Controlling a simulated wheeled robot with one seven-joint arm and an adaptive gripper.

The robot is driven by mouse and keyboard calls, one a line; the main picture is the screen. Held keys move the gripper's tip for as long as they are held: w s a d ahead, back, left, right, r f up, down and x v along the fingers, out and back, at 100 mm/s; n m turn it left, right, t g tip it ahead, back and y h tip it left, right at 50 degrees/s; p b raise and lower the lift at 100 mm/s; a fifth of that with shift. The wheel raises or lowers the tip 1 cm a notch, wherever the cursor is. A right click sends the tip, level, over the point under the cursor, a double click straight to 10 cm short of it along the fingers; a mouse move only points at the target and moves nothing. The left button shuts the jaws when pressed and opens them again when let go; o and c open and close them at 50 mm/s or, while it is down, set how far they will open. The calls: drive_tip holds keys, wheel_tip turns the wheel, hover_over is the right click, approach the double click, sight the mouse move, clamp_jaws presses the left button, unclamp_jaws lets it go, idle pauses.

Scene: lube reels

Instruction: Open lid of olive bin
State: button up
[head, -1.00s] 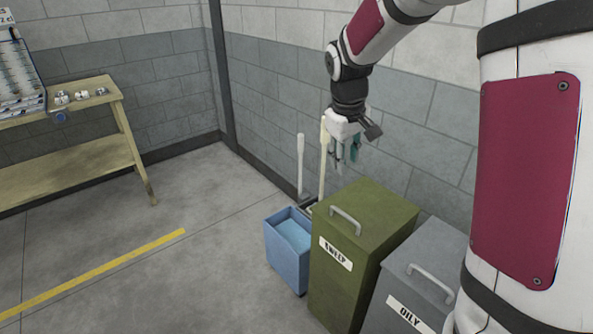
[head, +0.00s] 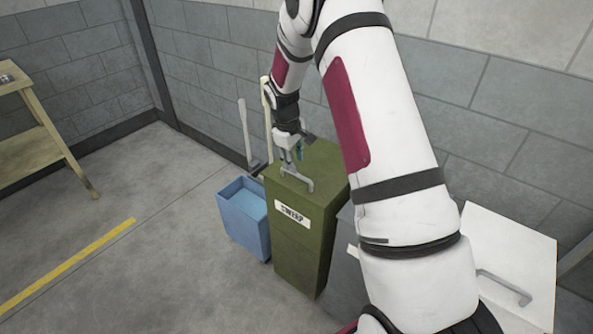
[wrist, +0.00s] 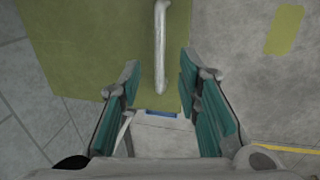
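The olive bin (head: 302,245) stands against the wall, with a white SWEEP label on its front. Its lid (head: 326,163) lies flat and closed on top. A grey bar handle (head: 297,181) rises from the lid; it also shows in the wrist view (wrist: 160,45), over the olive surface. My gripper (head: 292,163) is just above the lid by the handle. In the wrist view my gripper (wrist: 160,80) is open, with teal-padded fingers spread on either side of the line of the handle. I cannot tell whether the fingers touch the handle.
A blue bin (head: 243,222) stands left of the olive bin, with pale tool handles (head: 244,130) behind it. A grey bin (head: 347,270) at right is mostly hidden by my arm.

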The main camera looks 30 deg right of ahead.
sight(297, 174)
drive_tip(key=shift+w+d+f, duration=0.1)
drive_tip(key=shift+d+f, duration=0.05)
drive_tip(key=shift+f, duration=0.75)
drive_tip(key=shift+w+d+f, duration=0.1)
drive_tip(key=shift+d+f, duration=0.1)
drive_tip(key=shift+f, duration=0.65)
drive_tip(key=shift+w+d+f, duration=0.1)
drive_tip(key=shift+d+f, duration=0.05)
drive_tip(key=shift+f, duration=0.75)
drive_tip(key=shift+c, duration=0.5)
clamp_jaws()
